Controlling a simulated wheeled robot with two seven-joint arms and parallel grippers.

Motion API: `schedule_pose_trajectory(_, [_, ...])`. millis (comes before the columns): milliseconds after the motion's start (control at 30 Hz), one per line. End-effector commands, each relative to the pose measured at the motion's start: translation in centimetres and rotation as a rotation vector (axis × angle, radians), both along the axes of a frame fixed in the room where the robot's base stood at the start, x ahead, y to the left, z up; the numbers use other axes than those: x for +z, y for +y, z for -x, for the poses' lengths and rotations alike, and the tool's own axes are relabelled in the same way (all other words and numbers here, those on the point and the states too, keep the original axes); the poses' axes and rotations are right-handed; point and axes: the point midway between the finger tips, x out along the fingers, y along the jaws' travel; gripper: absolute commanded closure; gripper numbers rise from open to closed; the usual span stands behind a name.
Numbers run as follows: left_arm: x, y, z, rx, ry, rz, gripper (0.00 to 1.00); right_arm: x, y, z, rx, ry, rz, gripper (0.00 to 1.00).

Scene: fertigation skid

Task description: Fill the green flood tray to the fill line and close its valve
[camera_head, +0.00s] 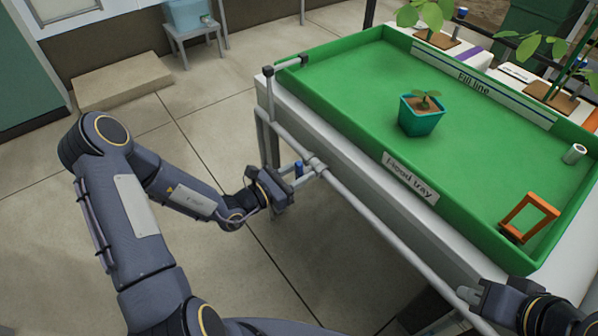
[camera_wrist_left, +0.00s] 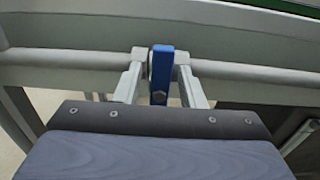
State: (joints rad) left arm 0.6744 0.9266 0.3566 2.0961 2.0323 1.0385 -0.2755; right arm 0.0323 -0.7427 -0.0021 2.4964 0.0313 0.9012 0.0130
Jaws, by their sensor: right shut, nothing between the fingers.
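The green flood tray (camera_head: 350,95) lies on a white bench, with a "Fill line" strip (camera_head: 478,84) along its far inner wall. Its floor shows plain green; I see no clear water surface. A grey pipe runs along the bench's near side and carries a blue valve handle (camera_head: 299,169). My left gripper (camera_head: 304,172) is at this handle. In the left wrist view its fingers stand either side of the upright blue handle (camera_wrist_left: 162,75); whether they grip it is unclear. My right gripper (camera_head: 470,294) is shut and empty near the pipe's lower right end.
A teal pot with a seedling (camera_head: 421,112) stands in the tray. An orange frame (camera_head: 528,217) and a small grey cylinder (camera_head: 574,154) are at its right. A grey spout pipe (camera_head: 287,65) reaches over the left corner. Potted plants stand behind.

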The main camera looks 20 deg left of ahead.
Motion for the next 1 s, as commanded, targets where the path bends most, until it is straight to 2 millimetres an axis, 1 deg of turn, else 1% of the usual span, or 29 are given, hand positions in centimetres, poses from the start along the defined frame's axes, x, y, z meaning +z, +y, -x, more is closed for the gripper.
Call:
schedule_pose_trajectory(33, [0.0,0.0,0.0,0.000,0.000,0.000,0.71,0.0,0.0,0.0,0.000,0.000,0.000,1.00])
schedule_pose_trajectory(200, [0.0,0.0,0.0,0.000,0.000,0.000,0.93,0.0,0.0,0.0,0.000,0.000,0.000,1.00])
schedule_pose_trajectory(267, [0.0,0.0,0.0,0.000,0.000,0.000,1.00,0.0,0.0,0.0,0.000,0.000,0.000,1.00])
schedule_pose_trajectory(567, [0.2,0.0,0.0,0.000,0.023,0.031,1.00,0.6,0.0,0.0,0.000,0.000,0.000,1.00])
schedule_pose_trajectory(767, [0.3,0.1,-0.1,-0.001,0.089,0.116,1.00,1.8,0.0,0.0,0.000,0.000,0.000,1.00])
schedule_pose_trajectory(1000, [0.3,0.3,-0.2,0.000,0.204,0.263,1.00,3.6,0.0,0.0,0.000,0.000,0.000,1.00])
